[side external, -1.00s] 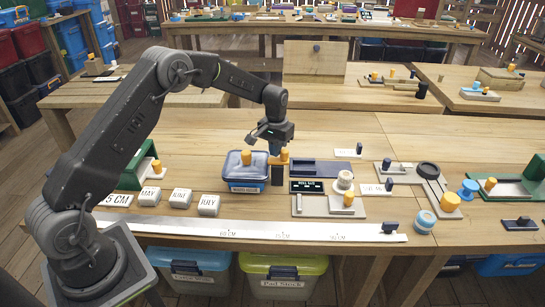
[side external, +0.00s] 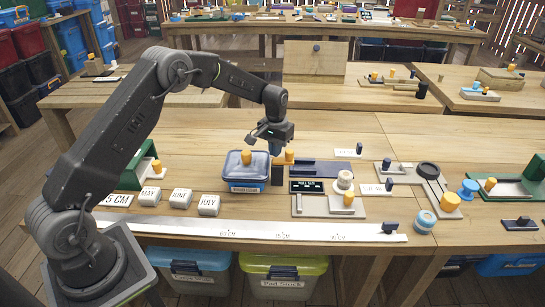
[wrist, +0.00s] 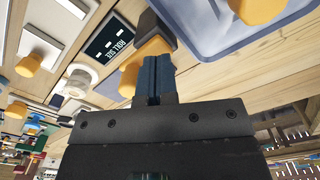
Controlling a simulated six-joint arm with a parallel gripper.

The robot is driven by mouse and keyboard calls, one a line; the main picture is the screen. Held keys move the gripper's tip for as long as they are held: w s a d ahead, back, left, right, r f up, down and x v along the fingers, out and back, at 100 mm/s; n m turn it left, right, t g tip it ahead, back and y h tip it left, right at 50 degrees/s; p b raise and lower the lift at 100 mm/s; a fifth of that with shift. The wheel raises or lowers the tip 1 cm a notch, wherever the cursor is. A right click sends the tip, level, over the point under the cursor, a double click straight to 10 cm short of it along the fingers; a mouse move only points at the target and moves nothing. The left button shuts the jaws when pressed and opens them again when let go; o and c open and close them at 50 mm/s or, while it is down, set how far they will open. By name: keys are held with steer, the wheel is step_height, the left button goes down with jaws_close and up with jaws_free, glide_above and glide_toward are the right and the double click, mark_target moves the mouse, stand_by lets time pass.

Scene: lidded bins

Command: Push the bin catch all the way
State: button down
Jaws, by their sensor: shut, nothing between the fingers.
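The blue bin (side external: 247,180) has a paler blue lid with an orange knob (side external: 246,157) on top. Just right of it stands a dark post (side external: 277,176) with an orange piece (side external: 289,156), which looks like the catch. My gripper (side external: 276,150) is shut and empty, pointing down at this orange piece. In the wrist view my blue fingertips (wrist: 154,68) are together, right against or just in front of the orange piece (wrist: 131,75); contact cannot be told for sure. The dark block (wrist: 158,28) and bin edge (wrist: 215,45) show beyond.
A dark blue tray (side external: 325,169) and a small black label plate (side external: 307,186) lie right of the post. A grey plate with an orange knob (side external: 348,199) is nearby. White month blocks (side external: 180,199) stand left; a long white ruler (side external: 250,232) runs along the front.

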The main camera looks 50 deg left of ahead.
step_height(320, 180, up, 7)
stand_by(0.8)
step_height(320, 180, up, 10)
steer(key=t, duration=0.1)
glide_above(275, 160)
steer(key=s+d, duration=0.3)
steer(key=s, duration=0.2)
steer(key=s+d+r+m+t, duration=0.1)
steer(key=s+d+r, duration=0.1)
steer(key=s+r, duration=0.15)
steer(key=s+d+r+t, duration=0.1)
steer(key=s+d+r, duration=0.1)
steer(key=s, duration=0.3)
steer(key=s+d+m+t, duration=0.2)
steer(key=s+d, duration=0.2)
steer(key=s, duration=1.6)
steer(key=shift+s+d+t, duration=0.2)
steer(key=shift+s+t, duration=0.1)
steer(key=shift+s, duration=0.1)
